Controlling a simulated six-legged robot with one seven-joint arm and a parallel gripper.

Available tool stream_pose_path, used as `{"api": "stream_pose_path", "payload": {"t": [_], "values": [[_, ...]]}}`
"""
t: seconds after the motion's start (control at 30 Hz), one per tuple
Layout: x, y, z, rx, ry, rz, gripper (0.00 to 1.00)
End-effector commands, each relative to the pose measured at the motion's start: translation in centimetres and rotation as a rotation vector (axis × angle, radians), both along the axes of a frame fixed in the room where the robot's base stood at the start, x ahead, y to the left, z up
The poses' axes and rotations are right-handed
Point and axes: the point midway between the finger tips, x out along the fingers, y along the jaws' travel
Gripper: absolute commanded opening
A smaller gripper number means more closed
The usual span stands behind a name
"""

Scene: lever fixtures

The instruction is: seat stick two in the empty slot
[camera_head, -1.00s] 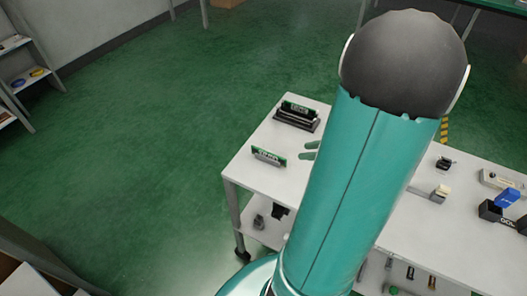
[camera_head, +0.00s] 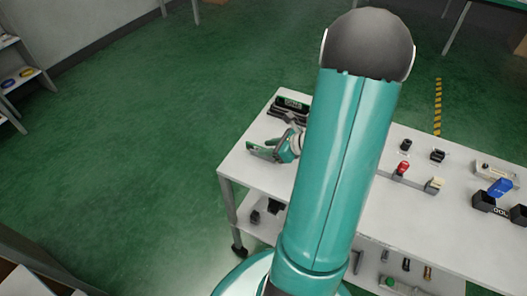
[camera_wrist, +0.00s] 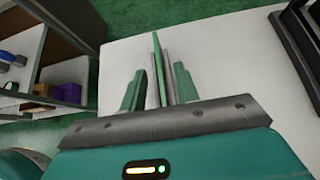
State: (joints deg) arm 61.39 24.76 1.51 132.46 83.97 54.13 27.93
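A thin green stick (camera_wrist: 157,58) stands on edge on the white table and lies between my gripper's fingers in the wrist view. My gripper (camera_wrist: 160,82) has one green finger on each side of it, with grey strips close along the stick. The fingers look apart rather than clamped; contact is hard to judge. In the head view my gripper (camera_head: 264,151) is at the table's left end and covers most of this stick. A black slot fixture (camera_head: 284,116) sits behind it, holding a green labelled stick (camera_head: 292,102). Its empty slot cannot be made out clearly.
The white table (camera_head: 240,166) runs to the right. It carries a red-topped lever (camera_head: 403,168), a cream-topped lever (camera_head: 435,184), a blue block (camera_head: 499,187) and black blocks. A dark fixture edge (camera_wrist: 300,40) shows at the wrist view's right. A shelf unit (camera_wrist: 62,60) stands left.

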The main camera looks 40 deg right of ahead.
Motion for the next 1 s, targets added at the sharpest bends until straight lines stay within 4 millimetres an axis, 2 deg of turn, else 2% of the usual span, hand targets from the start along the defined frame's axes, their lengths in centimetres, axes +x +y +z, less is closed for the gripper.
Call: {"api": "stream_pose_path", "payload": {"t": [0.2,0.37,0.4,0.77,1.0], "values": [[0.1,0.0,-0.1,0.000,0.001,0.000,0.31],[0.1,0.0,-0.1,0.000,0.000,0.000,0.01],[0.1,0.0,-0.1,0.000,0.000,0.000,0.00],[0.1,0.0,0.0,-0.001,0.000,0.001,0.00],[0.4,0.1,1.1,-0.003,-0.001,0.003,0.00]]}}
